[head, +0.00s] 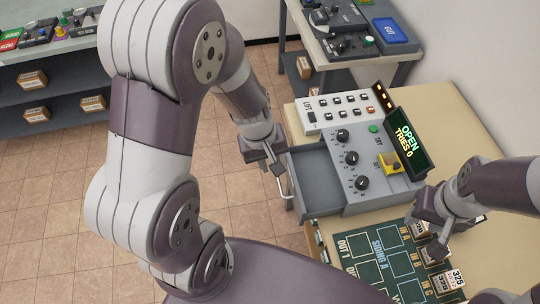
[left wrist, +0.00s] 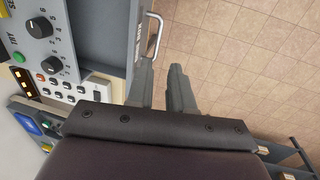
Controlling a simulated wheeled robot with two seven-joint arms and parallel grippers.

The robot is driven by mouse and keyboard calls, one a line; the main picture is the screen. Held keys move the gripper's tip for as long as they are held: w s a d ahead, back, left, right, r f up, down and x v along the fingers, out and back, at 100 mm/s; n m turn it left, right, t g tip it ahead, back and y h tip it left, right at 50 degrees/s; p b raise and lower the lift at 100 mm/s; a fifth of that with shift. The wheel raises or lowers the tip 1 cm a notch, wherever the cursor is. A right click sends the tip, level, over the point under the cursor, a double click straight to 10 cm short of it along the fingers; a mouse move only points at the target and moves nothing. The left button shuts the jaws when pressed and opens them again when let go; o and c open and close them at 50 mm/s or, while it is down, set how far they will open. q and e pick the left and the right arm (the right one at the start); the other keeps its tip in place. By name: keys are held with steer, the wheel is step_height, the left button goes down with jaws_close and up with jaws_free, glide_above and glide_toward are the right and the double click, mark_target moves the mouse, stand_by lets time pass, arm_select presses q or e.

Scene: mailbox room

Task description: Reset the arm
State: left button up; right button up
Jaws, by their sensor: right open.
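My left arm (head: 150,150) crosses the left and middle of the head view. Its gripper (head: 275,175) is at the front of a pulled-out grey drawer (head: 312,178), beside the drawer's handle. In the left wrist view the gripper (left wrist: 161,68) has its fingers apart with floor showing between them, and the metal handle (left wrist: 154,36) lies just past the fingertips. Whether a finger touches the handle I cannot tell. My right gripper (head: 427,237) is open at the right, low over the green board (head: 370,262) near some small number cards (head: 455,279).
A grey control box with dials (head: 362,160) and a screen (head: 406,145) reading "OPEN TRIES 0" stands on the tan table (head: 447,125). A white switch panel (head: 335,103) is behind it. Shelves (head: 62,75) stand at back left. Tiled floor between is clear.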

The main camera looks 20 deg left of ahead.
stand_by(0.5)
arm_select(q)
steer(key=s+a+r+m+y, duration=0.1)
steer(key=s+a+r+m, duration=0.1)
steer(key=m, duration=0.5)
step_height(320, 180, up, 3)
steer(key=shift+s+f+y, duration=0.1)
steer(key=shift+s+y, duration=0.2)
steer(key=shift+s, duration=0.5)
steer(key=shift+a, duration=0.1)
stand_by(0.8)
